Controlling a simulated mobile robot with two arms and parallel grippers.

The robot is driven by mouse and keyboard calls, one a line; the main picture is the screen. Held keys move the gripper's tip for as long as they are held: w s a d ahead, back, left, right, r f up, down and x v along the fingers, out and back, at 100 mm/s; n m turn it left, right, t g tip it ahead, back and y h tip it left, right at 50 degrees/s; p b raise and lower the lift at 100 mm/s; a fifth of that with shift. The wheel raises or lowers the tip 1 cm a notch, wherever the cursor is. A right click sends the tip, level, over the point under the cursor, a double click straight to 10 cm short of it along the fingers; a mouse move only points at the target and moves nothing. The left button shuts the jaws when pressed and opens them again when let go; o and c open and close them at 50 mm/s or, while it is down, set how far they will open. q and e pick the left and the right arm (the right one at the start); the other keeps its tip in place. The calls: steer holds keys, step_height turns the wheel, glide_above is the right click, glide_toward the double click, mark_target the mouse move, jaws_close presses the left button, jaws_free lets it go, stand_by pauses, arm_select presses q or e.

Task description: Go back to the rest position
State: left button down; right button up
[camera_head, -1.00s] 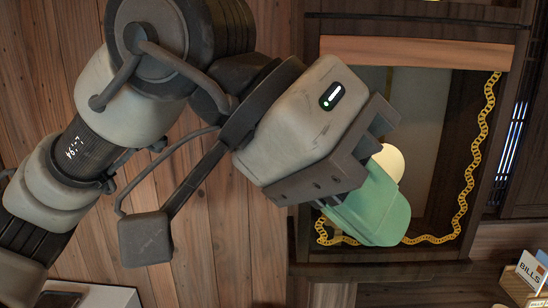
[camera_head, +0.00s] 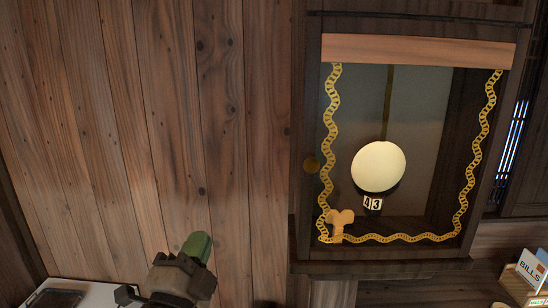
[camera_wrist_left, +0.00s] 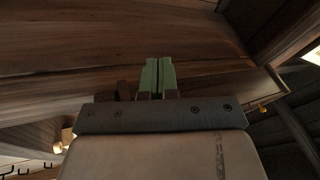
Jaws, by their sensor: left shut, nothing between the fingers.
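My left gripper (camera_head: 196,246) is low in the head view, left of the wall clock case, with only its green fingers and part of its grey body showing. In the left wrist view its two green fingers (camera_wrist_left: 157,76) are side by side, shut, with nothing between them. The clock case (camera_head: 306,120) hangs on the wood wall with a round pale pendulum (camera_head: 378,166) inside. A small wooden key-shaped piece (camera_head: 340,222) is at the lower left of the case. My right gripper is not in view.
A box labelled BILLS (camera_head: 530,268) stands at the lower right. A white surface (camera_head: 95,292) with a dark flat item (camera_head: 55,299) is at the lower left. The plank wall (camera_head: 150,130) between is bare.

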arm_select(q)
steer(key=s+a+f+n+g+y, duration=0.1)
steer(key=a+f+n+g+y, duration=0.15)
steer(key=f, duration=0.45)
steer(key=s+a+f+n+g+y, duration=0.1)
steer(key=s+f+n+g, duration=0.1)
steer(key=f+n+g, duration=0.3)
steer(key=s+a+f+n+g, duration=0.2)
steer(key=s+f+n+g, duration=0.3)
steer(key=s+f, duration=0.55)
steer(key=s+a+f+n+g, duration=0.25)
steer(key=s+f+g, duration=0.35)
steer(key=s+f, duration=0.5)
step_height(320, 180, down, 27)
steer(key=g+b, duration=0.1)
steer(key=b, duration=0.1)
steer(key=s+a+f+g+b, duration=0.1)
steer(key=s+a+f, duration=0.2)
steer(key=s+f, duration=1.4)
steer(key=shift+f+m+y, duration=0.25)
steer(key=shift+m+y, duration=0.1)
steer(key=shift+m, duration=0.05)
steer(key=shift+g, duration=0.25)
